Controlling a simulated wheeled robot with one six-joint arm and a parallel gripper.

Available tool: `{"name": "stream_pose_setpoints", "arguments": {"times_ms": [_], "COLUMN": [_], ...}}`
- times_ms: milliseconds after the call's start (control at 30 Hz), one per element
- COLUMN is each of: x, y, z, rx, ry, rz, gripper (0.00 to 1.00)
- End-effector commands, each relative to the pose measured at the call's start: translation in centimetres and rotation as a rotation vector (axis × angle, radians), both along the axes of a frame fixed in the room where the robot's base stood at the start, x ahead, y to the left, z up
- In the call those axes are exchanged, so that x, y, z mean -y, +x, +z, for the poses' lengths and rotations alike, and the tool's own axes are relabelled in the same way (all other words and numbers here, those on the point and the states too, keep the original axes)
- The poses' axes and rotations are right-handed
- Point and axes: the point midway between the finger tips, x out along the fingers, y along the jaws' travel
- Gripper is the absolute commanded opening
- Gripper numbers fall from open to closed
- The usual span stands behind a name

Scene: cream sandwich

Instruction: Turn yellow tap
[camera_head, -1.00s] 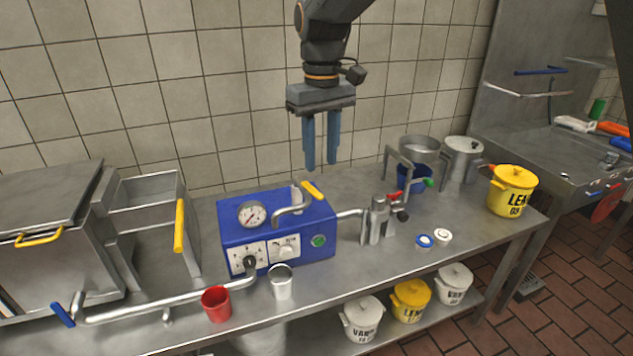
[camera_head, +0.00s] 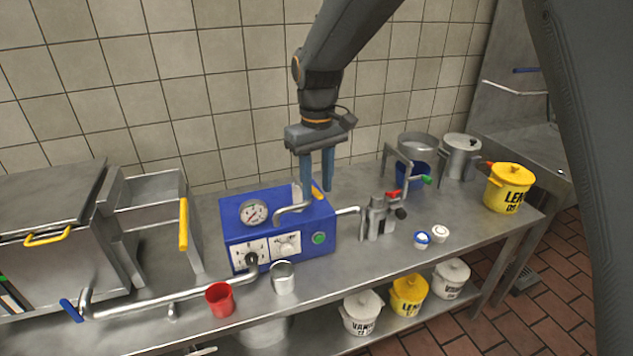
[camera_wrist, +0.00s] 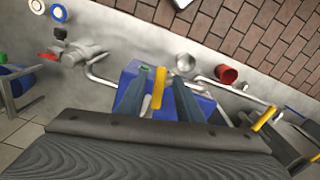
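The yellow tap handle (camera_head: 317,192) sits on top of the blue machine (camera_head: 235,232), above a bent metal spout (camera_head: 292,213). In the head view one of my fingers partly hides the handle. My gripper (camera_head: 317,199) points down over the machine, with its fingers apart. In the wrist view the yellow tap handle (camera_wrist: 159,84) lies between the two fingers of my gripper (camera_wrist: 159,76), with a gap on each side. The gripper is open, and no touch with the handle shows.
A metal valve fitting (camera_head: 378,219) stands right of the machine. A red cup (camera_head: 219,300) and a metal cup (camera_head: 283,279) stand in front. A fryer-like unit with another yellow handle (camera_head: 183,224) is at the left. A yellow pot (camera_head: 508,190) stands far right.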

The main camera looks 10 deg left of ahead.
Motion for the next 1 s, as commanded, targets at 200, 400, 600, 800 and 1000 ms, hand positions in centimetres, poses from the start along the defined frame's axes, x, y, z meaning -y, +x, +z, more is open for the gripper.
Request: {"name": "stream_pose_setpoints", "arguments": {"times_ms": [200,400,600,800,1000], "x": [0.0,0.0,0.2,0.5,1.0], "y": [0.0,0.0,0.3,0.8,1.6], "z": [0.0,0.0,0.1,0.1,0.1], "rx": [0.000,0.000,0.001,0.001,0.001], "ry": [0.000,0.000,0.001,0.001,0.001], "rz": [0.000,0.006,0.059,0.184,0.363], "gripper": [0.00,0.00,0.00,0.00,0.00]}}
